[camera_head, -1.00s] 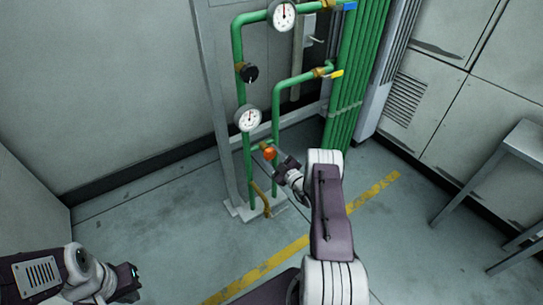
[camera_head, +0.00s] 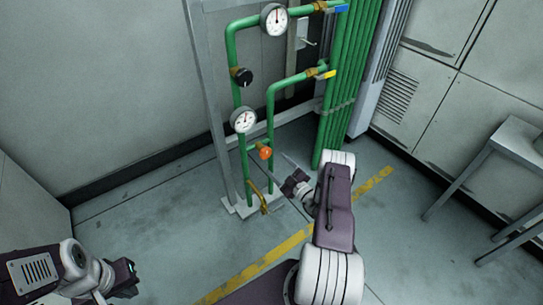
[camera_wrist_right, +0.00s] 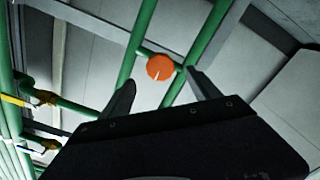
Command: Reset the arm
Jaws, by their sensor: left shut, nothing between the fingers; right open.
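My right arm (camera_head: 334,205) reaches in from the bottom right of the head view. Its gripper (camera_head: 276,170) is open and empty, a little to the right of and below an orange knob (camera_head: 265,153) on the green pipes, and apart from it. In the right wrist view, the two spread fingers of the right gripper (camera_wrist_right: 160,80) point toward the orange knob (camera_wrist_right: 160,67), with nothing held between them. My left gripper (camera_head: 132,275) is at the lower left, shut and empty, over the floor. Its fingertips are small and dark in the head view.
A green pipe frame (camera_head: 232,100) carries gauges (camera_head: 243,120), a black knob (camera_head: 243,77), a blue-handled valve (camera_head: 341,9) and a yellow-handled valve (camera_head: 327,74). A grey metal table (camera_head: 515,140) stands at the right. Floor with a yellow stripe (camera_head: 290,243) is open in front.

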